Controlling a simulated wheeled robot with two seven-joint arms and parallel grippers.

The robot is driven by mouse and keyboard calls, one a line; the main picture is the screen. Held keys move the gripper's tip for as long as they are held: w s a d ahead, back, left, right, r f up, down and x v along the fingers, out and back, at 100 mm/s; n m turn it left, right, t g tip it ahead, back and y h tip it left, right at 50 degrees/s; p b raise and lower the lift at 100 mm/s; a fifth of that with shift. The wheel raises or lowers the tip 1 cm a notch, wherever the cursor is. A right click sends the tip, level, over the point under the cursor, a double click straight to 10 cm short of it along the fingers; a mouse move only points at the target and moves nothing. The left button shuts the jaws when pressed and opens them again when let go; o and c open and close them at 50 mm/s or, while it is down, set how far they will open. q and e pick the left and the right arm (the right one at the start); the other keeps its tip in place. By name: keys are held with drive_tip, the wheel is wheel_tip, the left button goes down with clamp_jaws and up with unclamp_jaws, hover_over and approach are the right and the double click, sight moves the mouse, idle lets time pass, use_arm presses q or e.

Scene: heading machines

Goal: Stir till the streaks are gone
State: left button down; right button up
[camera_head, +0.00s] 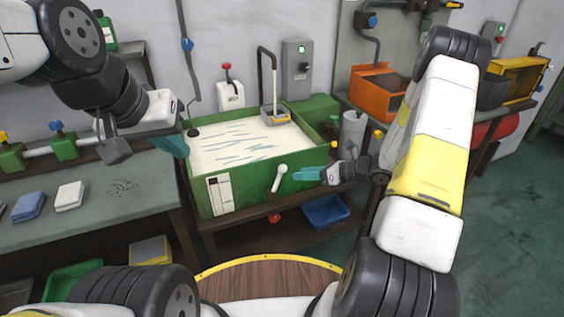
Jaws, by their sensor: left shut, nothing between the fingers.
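A green tank (250,186) stands in the middle and holds pale cream liquid (215,158) with several blue-grey streaks across its surface. A tall hooked rod (274,80) with a flat grey foot stands at the tank's back right corner; I cannot tell whether it is loose. My right gripper (308,173) is in front of the tank's right side, near a white lever (280,177). Its teal fingers point left, seen side-on, so their opening is hidden.
A workbench (140,200) on the left bears a blue cloth (28,206) and a white cloth (69,195). A control box (297,68) is on the wall behind. A grey cylinder (352,130) stands right of the tank. A blue bin (326,211) sits on the shelf below.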

sight(286, 174)
drive_tip(key=x, duration=0.7)
drive_tip(key=shift+a, duration=0.1)
clamp_jaws()
idle(1.2)
